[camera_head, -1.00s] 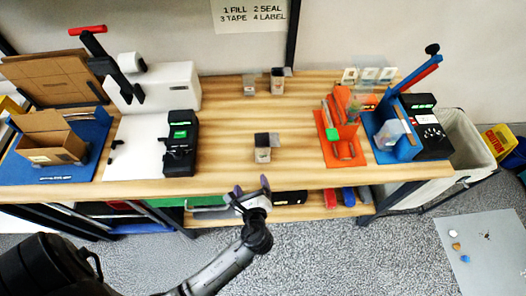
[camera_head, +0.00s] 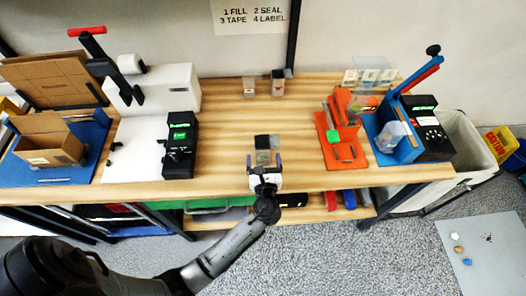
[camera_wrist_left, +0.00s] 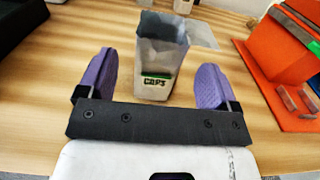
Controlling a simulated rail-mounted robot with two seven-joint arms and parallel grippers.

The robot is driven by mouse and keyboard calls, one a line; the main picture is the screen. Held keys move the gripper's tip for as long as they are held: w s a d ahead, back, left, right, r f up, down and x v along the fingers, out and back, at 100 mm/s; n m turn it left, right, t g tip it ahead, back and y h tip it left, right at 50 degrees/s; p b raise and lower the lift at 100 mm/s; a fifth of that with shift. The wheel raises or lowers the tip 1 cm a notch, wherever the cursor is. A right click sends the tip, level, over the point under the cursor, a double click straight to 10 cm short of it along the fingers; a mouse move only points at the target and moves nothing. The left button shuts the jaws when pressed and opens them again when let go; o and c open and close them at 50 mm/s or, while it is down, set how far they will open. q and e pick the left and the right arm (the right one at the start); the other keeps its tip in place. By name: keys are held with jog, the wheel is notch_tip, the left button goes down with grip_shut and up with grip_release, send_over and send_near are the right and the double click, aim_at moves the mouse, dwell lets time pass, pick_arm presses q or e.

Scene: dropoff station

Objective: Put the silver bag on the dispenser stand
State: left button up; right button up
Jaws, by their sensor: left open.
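A silver-grey bag (camera_head: 263,156) with a dark open top stands upright near the table's front middle. In the left wrist view the bag (camera_wrist_left: 158,62) shows a green-edged "CAPS" label. My left gripper (camera_head: 265,161) is open, with one purple finger at each side of the bag. In the wrist view gaps show between the bag and both fingers. An orange stand (camera_head: 331,152) and a blue stand (camera_head: 403,151) are at the right of the table. I cannot tell which is the dispenser stand. My right gripper is not in view.
Two small containers (camera_head: 277,83) (camera_head: 249,87) stand at the table's back. A black device (camera_head: 180,158) and an open cardboard box (camera_head: 48,150) are at the left. Bare wood lies between the bag and the orange stand.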

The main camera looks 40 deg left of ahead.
pick_arm(q)
jog(key=shift+x, duration=2.85)
jog(key=c, duration=1.1)
jog(key=shift+r, duration=0.1)
